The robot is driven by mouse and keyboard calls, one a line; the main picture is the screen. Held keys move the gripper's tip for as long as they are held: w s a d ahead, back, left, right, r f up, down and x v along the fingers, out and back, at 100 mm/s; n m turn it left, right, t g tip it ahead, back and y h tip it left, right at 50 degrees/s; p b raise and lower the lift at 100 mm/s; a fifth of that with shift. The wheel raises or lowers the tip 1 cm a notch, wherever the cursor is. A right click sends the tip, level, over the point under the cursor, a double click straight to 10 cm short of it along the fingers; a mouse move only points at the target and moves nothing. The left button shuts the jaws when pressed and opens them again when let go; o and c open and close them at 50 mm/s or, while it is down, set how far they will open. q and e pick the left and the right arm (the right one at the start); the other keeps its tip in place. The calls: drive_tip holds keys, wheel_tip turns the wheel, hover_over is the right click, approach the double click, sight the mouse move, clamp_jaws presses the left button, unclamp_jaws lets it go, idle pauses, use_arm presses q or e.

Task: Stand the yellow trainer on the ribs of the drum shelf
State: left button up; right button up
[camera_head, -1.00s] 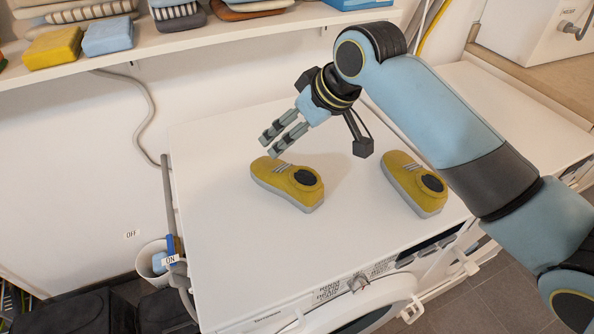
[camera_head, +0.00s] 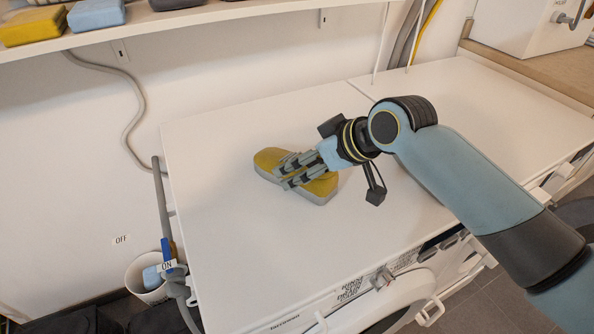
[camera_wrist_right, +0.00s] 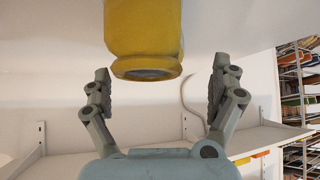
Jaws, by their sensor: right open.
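A yellow trainer (camera_head: 266,158) with a grey sole stands on the white top of the washing machine (camera_head: 240,260). My right gripper (camera_head: 281,177) is over its middle, hiding part of it. In the right wrist view the fingers of this gripper (camera_wrist_right: 161,72) are spread apart, with the yellow trainer (camera_wrist_right: 145,32) at the top between them. I cannot tell whether they touch it. A second yellow trainer is not visible now. I see no ribs of the drum shelf. My left gripper is out of view.
A wall shelf (camera_head: 200,22) with folded cloths (camera_head: 95,14) runs along the back. A grey hose and a white bin (camera_head: 147,279) are at the left. The machine's round door (camera_head: 375,313) is at the front edge. The top is clear around the trainer.

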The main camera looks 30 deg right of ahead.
drive_tip(key=x, duration=0.4)
drive_tip(key=shift+d+f, duration=0.1)
drive_tip(key=shift+d, duration=0.2)
drive_tip(key=shift+w+a+f, duration=0.1)
drive_tip(key=shift+w+f, duration=0.15)
drive_tip(key=shift+s, duration=0.1)
drive_tip(key=shift+c, duration=1.4)
drive_tip(key=c, duration=1.3)
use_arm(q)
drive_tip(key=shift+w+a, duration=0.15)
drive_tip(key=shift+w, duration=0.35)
use_arm(e)
drive_tip(key=shift+r, duration=0.1)
drive_tip(key=shift+c, duration=0.2)
